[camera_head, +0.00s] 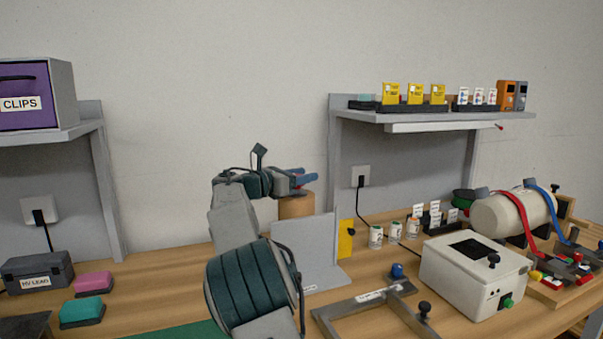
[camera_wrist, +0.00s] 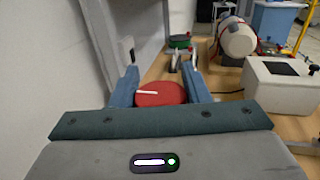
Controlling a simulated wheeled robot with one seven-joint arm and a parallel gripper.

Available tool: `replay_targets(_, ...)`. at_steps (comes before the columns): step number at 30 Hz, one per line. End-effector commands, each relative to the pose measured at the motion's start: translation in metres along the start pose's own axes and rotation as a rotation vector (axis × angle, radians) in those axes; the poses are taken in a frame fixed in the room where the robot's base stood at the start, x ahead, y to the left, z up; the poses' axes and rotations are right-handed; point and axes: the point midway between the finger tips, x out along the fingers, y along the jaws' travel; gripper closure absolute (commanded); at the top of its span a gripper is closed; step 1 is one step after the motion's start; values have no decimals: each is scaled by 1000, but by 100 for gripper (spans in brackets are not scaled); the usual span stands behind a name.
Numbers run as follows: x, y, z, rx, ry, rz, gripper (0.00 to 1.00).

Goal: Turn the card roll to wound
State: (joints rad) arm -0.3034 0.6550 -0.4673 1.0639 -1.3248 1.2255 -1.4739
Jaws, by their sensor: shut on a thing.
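The card roll is a brown upright cylinder (camera_head: 297,206) behind a grey upright panel in the head view; the panel hides its lower part. In the wrist view its top shows as a red disc (camera_wrist: 165,96) with a white line pointing left. My gripper (camera_head: 303,178) is at the top of the roll, its blue fingers reaching to the right. In the wrist view my gripper (camera_wrist: 158,84) has one finger on each side of the red disc and is shut on it. The brown side is hidden in the wrist view.
The grey panel (camera_head: 318,250) stands just in front of the roll. A grey frame (camera_head: 365,305) and a white box (camera_head: 472,275) are to its right. Several small jars stand behind them. A shelf (camera_head: 430,119) overhangs at right. A cream drum (camera_head: 512,217) is farther right.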

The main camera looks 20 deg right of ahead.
Motion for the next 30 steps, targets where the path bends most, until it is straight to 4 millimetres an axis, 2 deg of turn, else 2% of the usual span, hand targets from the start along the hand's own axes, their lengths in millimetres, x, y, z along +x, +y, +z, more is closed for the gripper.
replay_targets(8,1,-1,-1,-1,1,-4,81)
replay_targets(9,1,-1,-1,-1,1,-4,50)
replay_targets(11,1,-1,-1,-1,1,-3,36)
replay_targets(22,-6,0,0,0,1,0,36)
replay_targets(26,-26,1,0,-1,1,3,36)
replay_targets(30,-57,1,0,-2,1,3,36)
